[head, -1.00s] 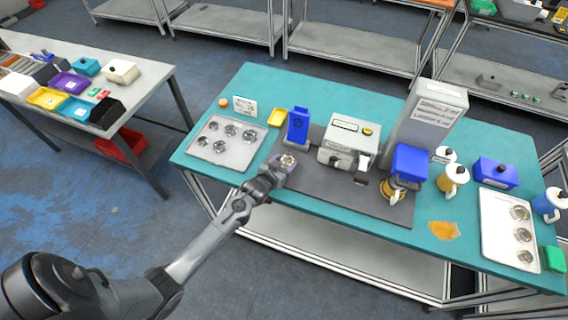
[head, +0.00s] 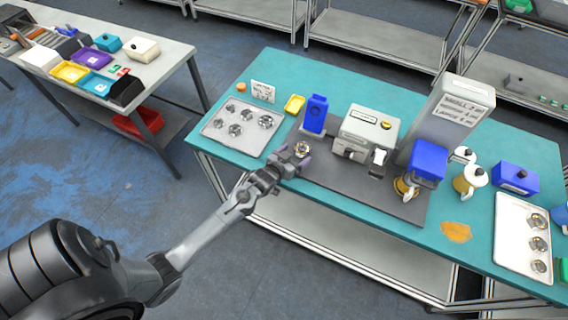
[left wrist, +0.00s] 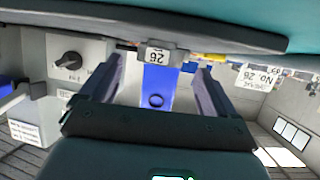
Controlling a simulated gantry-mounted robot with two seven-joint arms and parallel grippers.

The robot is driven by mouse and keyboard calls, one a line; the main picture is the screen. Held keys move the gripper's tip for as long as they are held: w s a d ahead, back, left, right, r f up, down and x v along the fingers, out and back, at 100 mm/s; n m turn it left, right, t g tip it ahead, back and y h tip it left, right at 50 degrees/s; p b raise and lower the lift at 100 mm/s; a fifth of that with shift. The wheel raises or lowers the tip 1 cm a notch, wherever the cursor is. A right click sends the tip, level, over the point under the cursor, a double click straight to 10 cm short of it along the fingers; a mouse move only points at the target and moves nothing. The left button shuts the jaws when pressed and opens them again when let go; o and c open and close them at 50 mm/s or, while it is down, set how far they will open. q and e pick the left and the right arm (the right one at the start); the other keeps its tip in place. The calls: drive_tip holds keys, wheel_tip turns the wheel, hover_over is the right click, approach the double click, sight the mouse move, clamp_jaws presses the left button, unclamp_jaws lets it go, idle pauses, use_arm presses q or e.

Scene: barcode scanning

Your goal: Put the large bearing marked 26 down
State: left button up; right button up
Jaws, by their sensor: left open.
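The large bearing marked 26, a metallic ring, rests on the dark mat near its front left edge; the head view shows it (head: 302,149) just beyond my left fingertips. In the left wrist view, which is upside down, its white label reading 26 (left wrist: 158,55) shows between and beyond the fingers. My left gripper (head: 291,160) is open and empty, on the near side of the bearing; its two fingers (left wrist: 160,75) stand well apart in the left wrist view. The dark mat (head: 340,182) lies on the teal table. My right gripper is not in view.
A blue stand (head: 315,113) is behind the bearing, and a grey scanner machine (head: 365,135) is to its right. A white tray (head: 225,143) with several bearings lies to the left. Another tray (head: 508,238) is at the right. The mat's front middle is clear.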

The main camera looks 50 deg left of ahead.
use_arm(q)
drive_tip(key=v, duration=0.7)
drive_tip(key=shift+s+d+r, duration=0.1)
drive_tip(key=shift+s+d, duration=0.1)
drive_tip(key=shift+s, duration=0.05)
drive_tip(key=s+d+m+g+h, duration=0.1)
drive_tip(key=s+d+m+g, duration=0.1)
drive_tip(key=s+d+g, duration=0.3)
drive_tip(key=s+d, duration=0.3)
drive_tip(key=s, duration=0.2)
drive_tip(key=shift+d+h, duration=0.35)
drive_tip(key=shift+h, duration=0.05)
drive_tip(key=shift+o, duration=0.3)
drive_tip(key=s+d+r+m+g, duration=0.2)
drive_tip(key=s+d+r+g, duration=0.1)
drive_tip(key=s, duration=0.8)
drive_tip(key=shift+s+d+g+h, duration=0.35)
drive_tip(key=shift+d+g+h, duration=0.05)
drive_tip(key=shift+d+g, duration=0.55)
drive_tip(key=shift+r, duration=0.15)
